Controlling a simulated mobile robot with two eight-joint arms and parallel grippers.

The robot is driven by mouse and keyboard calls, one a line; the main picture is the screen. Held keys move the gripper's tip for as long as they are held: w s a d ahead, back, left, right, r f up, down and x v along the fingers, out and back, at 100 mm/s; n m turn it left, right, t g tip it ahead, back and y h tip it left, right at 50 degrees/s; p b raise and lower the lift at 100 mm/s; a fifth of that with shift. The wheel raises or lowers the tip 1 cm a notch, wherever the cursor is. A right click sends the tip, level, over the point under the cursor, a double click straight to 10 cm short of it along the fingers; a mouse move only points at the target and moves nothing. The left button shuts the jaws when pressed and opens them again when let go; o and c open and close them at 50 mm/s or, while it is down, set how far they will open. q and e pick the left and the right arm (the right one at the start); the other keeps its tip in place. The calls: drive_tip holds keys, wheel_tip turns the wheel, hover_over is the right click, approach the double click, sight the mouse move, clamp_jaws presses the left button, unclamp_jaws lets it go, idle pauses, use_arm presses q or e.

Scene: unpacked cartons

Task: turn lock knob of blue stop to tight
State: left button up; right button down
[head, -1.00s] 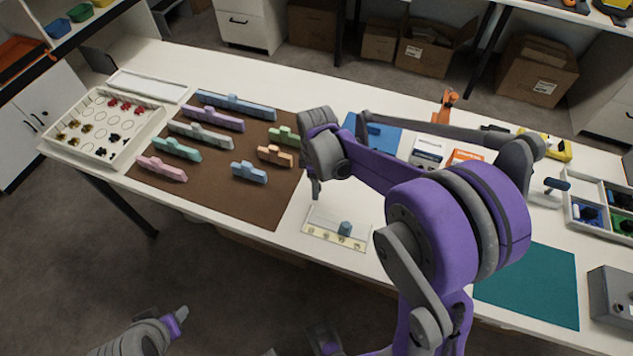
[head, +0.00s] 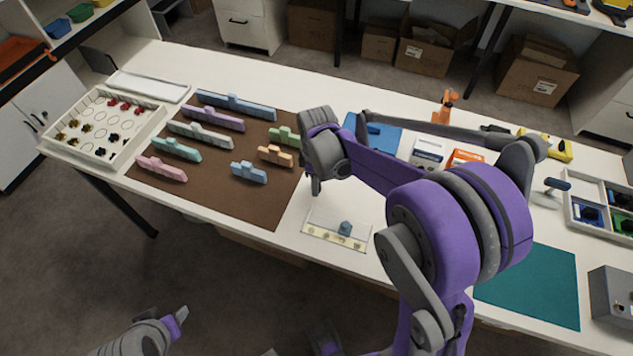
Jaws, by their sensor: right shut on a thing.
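A small blue piece (head: 345,229), which looks like the blue stop, stands on a pale plate (head: 322,216) with a row of round marks at the table's front edge. Its lock knob is too small to make out. My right gripper (head: 315,187) points down just behind the plate's left end, apart from the blue piece in the picture. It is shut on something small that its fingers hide. My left gripper (head: 181,316) is low at the bottom left, away from the table; its jaws are not clear.
A brown mat (head: 215,190) with several coloured blocks lies to the left. A teal mat (head: 535,288) and a divided tray (head: 590,190) are to the right.

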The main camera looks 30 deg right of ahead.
drive_tip(key=m, duration=0.4)
drive_tip(key=shift+b, duration=0.35)
drive_tip(key=m, duration=0.4)
drive_tip(key=shift+m, duration=0.4)
drive_tip(key=m+b, duration=0.1)
drive_tip(key=m, duration=0.3)
drive_tip(key=shift+m, duration=2)
drive_tip(key=c, duration=0.6)
unclamp_jaws()
wheel_tip(320, 180, up, 11)
drive_tip(key=shift+f+p, duration=0.1)
drive_tip(key=shift+p, duration=0.4)
